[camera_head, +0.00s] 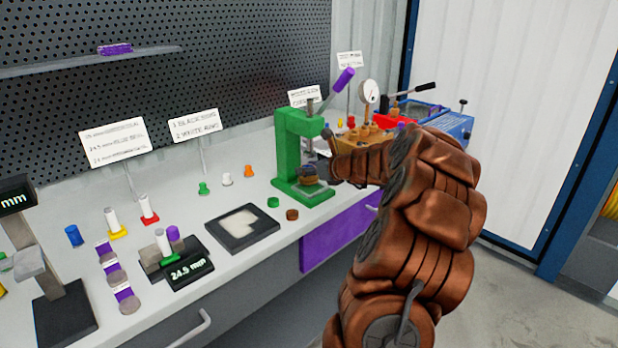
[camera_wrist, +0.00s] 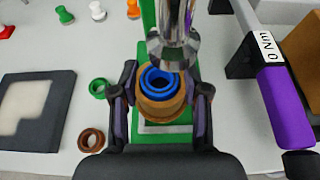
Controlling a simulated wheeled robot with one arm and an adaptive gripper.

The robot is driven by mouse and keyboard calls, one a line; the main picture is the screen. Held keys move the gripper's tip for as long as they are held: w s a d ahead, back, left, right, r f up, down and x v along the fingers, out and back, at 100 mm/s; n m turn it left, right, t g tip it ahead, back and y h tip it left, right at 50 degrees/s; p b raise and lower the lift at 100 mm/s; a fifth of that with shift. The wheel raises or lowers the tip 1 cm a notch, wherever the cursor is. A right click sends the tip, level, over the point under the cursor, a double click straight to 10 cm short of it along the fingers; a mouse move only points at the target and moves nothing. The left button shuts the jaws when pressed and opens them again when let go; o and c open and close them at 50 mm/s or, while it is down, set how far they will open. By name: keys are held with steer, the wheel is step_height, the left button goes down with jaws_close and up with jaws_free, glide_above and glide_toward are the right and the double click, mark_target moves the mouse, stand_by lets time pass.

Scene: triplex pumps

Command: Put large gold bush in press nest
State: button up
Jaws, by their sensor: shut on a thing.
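The large gold bush (camera_wrist: 158,114) is between the two fingers of my gripper (camera_wrist: 160,98), with a blue ring (camera_wrist: 153,75) showing at its top opening. In the head view my gripper (camera_head: 320,170) reaches from the right into the green press (camera_head: 291,150), holding the bush (camera_head: 307,178) low over its base. The press's steel ram (camera_wrist: 175,45) is above and just beyond the bush in the wrist view. The bush covers the nest, so I cannot tell whether it touches or sits in it. The press base (camera_wrist: 147,142) shows around it.
A green ring (camera_head: 273,202) and a brown ring (camera_head: 292,214) lie left of the press. A dark tray (camera_head: 212,235) with a pale inset is further left. A torque device with purple handle (camera_wrist: 285,110) stands right.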

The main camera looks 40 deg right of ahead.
mark_target(316, 177)
steer(key=shift+w+d, duration=0.25)
steer(key=shift+d, duration=0.3)
steer(key=shift+f, duration=1.8)
steer(key=shift+f, duration=0.1)
steer(key=o, duration=1.3)
steer(key=shift+c, duration=0.2)
steer(key=shift+s, duration=0.1)
steer(key=v, duration=1.2)
